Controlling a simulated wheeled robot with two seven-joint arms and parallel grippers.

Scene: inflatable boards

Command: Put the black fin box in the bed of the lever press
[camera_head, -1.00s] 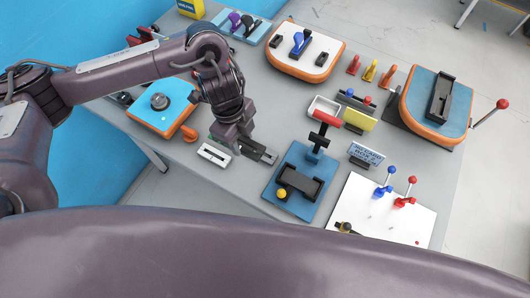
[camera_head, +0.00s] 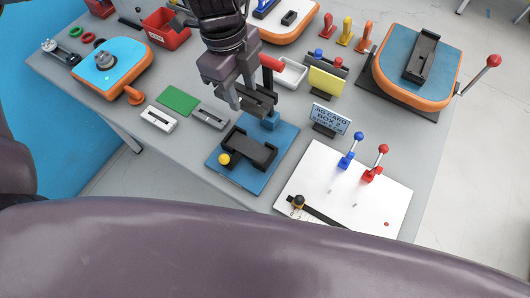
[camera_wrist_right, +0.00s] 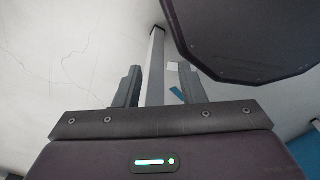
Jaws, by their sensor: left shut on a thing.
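The black fin box (camera_head: 262,101) is held in my left gripper (camera_head: 245,97), whose fingers are shut on it. In the head view it hangs above the far part of the lever press. The press has a blue base (camera_head: 220,168), a black bed (camera_head: 250,149) and a red-handled lever (camera_head: 270,64). The bed looks empty, with a yellow knob (camera_head: 224,159) at its near left. The gripper and box partly hide the press column. My right gripper (camera_wrist_right: 160,88) shows only in the right wrist view, with its fingers apart and nothing between them.
A bare green pad (camera_head: 178,100), a white box (camera_head: 158,118) and a grey box (camera_head: 209,116) lie left of the press. A jig card (camera_head: 329,119) stands to its right, beyond a white board (camera_head: 330,190) with blue and red levers. An orange-rimmed board (camera_head: 415,65) sits farther right.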

